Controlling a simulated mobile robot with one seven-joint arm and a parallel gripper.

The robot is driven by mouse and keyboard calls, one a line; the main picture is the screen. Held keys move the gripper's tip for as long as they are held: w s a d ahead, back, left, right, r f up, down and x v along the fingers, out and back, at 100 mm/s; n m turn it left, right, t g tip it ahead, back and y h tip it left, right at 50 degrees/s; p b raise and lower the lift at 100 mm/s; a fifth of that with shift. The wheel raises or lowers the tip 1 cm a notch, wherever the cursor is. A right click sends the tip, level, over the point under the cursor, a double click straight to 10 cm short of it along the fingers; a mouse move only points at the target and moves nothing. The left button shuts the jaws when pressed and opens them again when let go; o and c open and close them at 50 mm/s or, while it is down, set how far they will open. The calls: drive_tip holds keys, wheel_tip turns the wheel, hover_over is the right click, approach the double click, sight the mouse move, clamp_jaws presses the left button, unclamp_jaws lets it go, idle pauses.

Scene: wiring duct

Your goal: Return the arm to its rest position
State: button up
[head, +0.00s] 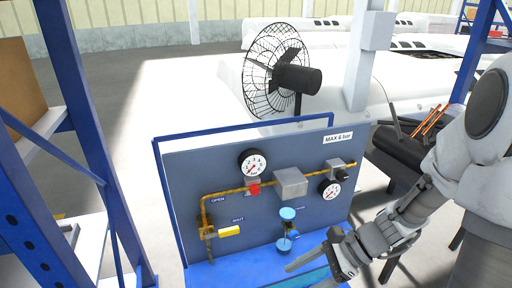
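My arm comes in from the right side of the head view. My gripper (304,275) is at the bottom centre, in front of the lower right part of the grey panel. One pale finger points left, and part of the other shows at the bottom edge. The fingers look spread apart, with a teal-blue surface showing between them. I see nothing held, though the lower finger is partly cut off by the frame.
The panel (180,185) carries a brass pipe (225,193), gauges (253,165), a yellow handle (229,231) and blue knobs (288,214). A black fan (297,79) stands behind. Blue shelving (85,130) is at left. A dark bench with orange rods (431,120) is beside my arm.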

drive_tip(key=s+d+r+n+t+h+p, duration=0.1)
drive_tip(key=s+d+r+n+t+h, duration=0.1)
drive_tip(key=r+n+h, duration=0.3)
drive_tip(key=s+d+r+n+t+h, duration=0.2)
drive_tip(key=s+r+n+t+h, duration=0.2)
drive_tip(key=r+n, duration=0.8)
wheel_tip(320, 180, up, 3)
drive_tip(key=shift+s+f+h+p, duration=0.15)
drive_tip(key=shift+s+h+p, duration=0.05)
drive_tip(key=shift+h+p, duration=0.2)
drive_tip(key=shift+d, duration=0.25)
idle(1.0)
drive_tip(key=shift+s, duration=0.1)
